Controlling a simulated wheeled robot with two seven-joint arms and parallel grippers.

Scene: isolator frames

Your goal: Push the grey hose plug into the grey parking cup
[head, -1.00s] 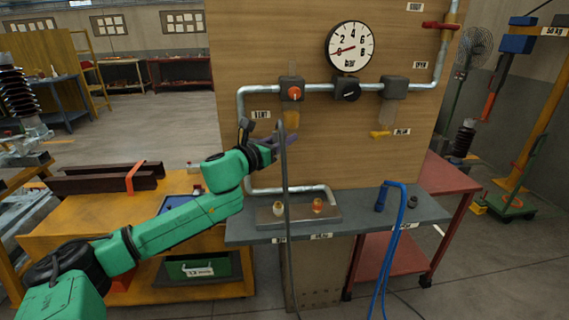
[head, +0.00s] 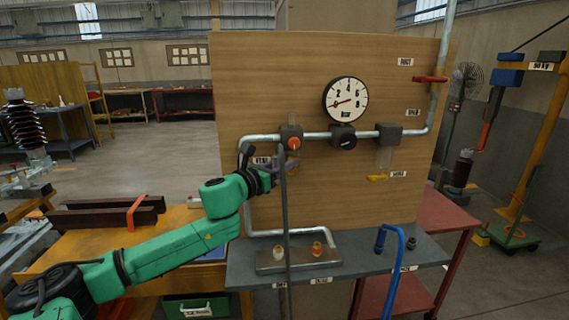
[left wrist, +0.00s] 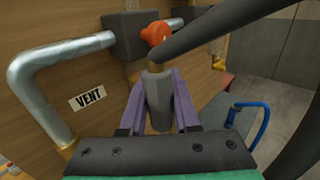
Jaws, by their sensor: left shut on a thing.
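My left gripper (head: 284,166) is shut on the grey hose plug, in front of the wooden panel below the orange knob. In the left wrist view its purple fingers (left wrist: 160,88) stand on both sides of the grey plug (left wrist: 157,98). The dark grey hose (left wrist: 225,25) arches from the plug's top to the upper right; in the head view the hose (head: 286,225) hangs down past the shelf. A small dark cup (head: 412,243) on the shelf's right may be the grey parking cup; I cannot tell for sure. My right gripper is not in view.
The shelf (head: 345,268) carries a metal tray (head: 270,266) with two small fittings. A blue hose (head: 400,265) stands beside the dark cup. Pipes, a gauge (head: 345,99) and the orange knob (head: 293,143) are on the panel (head: 240,85).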

